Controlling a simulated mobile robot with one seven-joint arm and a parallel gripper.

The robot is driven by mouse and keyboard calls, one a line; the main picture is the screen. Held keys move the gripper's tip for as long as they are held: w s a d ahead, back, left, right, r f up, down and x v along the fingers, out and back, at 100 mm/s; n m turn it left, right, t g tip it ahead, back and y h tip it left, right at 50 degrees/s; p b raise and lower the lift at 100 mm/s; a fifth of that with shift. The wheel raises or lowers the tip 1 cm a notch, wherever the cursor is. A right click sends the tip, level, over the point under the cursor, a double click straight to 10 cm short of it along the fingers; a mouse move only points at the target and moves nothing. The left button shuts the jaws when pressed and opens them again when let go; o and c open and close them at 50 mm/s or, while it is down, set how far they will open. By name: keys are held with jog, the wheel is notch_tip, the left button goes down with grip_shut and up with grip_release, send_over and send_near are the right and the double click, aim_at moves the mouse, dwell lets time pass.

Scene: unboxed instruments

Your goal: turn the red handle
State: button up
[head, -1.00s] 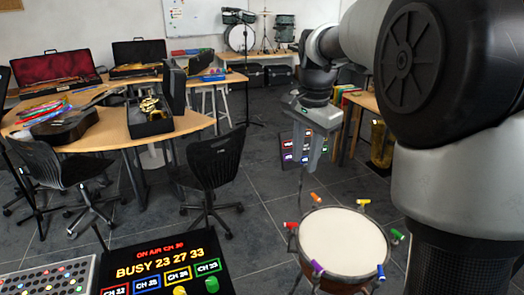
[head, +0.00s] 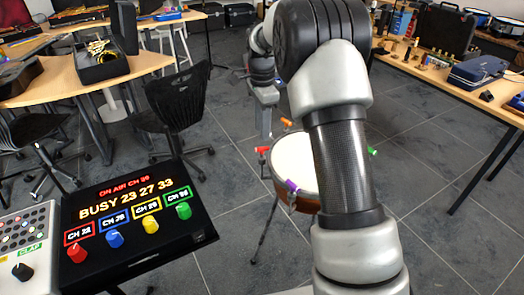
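A drum (head: 293,168) with a white head and a wooden shell stands on thin legs at the middle. Coloured handles sit around its rim. The red handle (head: 263,149) is at the drum's left edge. An orange handle (head: 287,122) is at the back, a purple one (head: 291,185) at the front and a green one (head: 372,151) at the right. My gripper (head: 265,132) points down just behind the red handle in the picture, apparently above it. Its finger gap does not show clearly. My arm hides the right part of the drum.
A black panel (head: 203,236) with red, blue, yellow and green knobs stands at the front left. A black chair (head: 172,110) is behind it. Tables with instrument cases stand at the left and right (head: 440,88). Grey floor lies between.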

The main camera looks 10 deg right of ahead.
aim_at(262, 152)
notch_tip(262, 152, down, 9)
jog(key=shift+r+b, duration=0.2)
jog(key=shift+b, duration=0.6)
